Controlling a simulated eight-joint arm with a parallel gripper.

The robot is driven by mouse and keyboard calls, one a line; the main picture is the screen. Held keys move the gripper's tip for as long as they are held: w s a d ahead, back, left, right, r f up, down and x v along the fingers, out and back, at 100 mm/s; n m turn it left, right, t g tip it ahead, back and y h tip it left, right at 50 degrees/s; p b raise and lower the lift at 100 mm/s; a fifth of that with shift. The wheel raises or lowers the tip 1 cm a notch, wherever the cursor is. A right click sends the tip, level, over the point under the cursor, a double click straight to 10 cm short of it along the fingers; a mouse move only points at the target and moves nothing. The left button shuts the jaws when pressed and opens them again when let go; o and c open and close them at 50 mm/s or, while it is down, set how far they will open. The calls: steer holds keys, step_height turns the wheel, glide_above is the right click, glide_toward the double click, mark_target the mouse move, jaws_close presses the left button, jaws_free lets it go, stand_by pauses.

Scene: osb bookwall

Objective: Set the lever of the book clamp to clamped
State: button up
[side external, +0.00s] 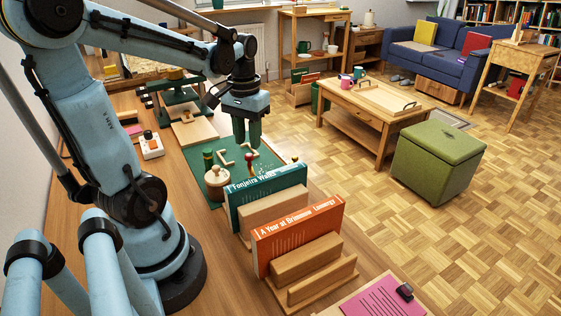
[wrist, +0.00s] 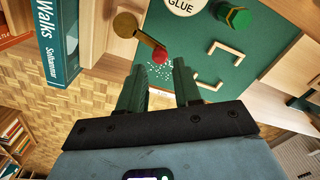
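The book clamp's lever (wrist: 143,40) is a brass arm with a round brass pivot and a red knob (wrist: 160,56), beside the teal book (wrist: 58,42) in the wrist view. The red knob also shows behind the teal book in the side view (side external: 249,159). Much of the clamp is hidden by the book there. My gripper (side external: 247,141) points down above the knob, its green fingers apart and empty. In the wrist view the knob appears between and just beyond the fingertips (wrist: 159,70). I cannot tell whether they touch it, or which setting the lever is at.
A wooden glue pot (side external: 216,182) and a green-topped bottle (side external: 208,158) stand close by on the green mat (side external: 200,157). Light wooden corner pieces (side external: 226,161) lie on the mat. An orange book (side external: 298,234) stands in front, near the table's right edge.

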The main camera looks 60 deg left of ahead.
mark_target(249, 155)
step_height(249, 155, up, 8)
stand_by(0.5)
steer(key=shift+r, duration=0.1)
steer(key=w+d+f+m+t, duration=0.1)
steer(key=d+f+m+t, duration=0.1)
steer(key=d, duration=0.3)
steer(key=w+d+f+m+t, duration=0.1)
steer(key=d+f+m+t, duration=0.1)
steer(key=d, duration=0.3)
steer(key=w+d+f+m+t, duration=0.1)
steer(key=d+f+t, duration=0.1)
steer(key=d, duration=0.3)
steer(key=shift+w+d+m+t, duration=0.1)
steer(key=shift+w+m+t, duration=0.2)
steer(key=shift+m, duration=0.1)
steer(key=shift+d+f+t, duration=0.2)
steer(key=shift+d+t, duration=0.1)
steer(key=shift+d, duration=0.2)
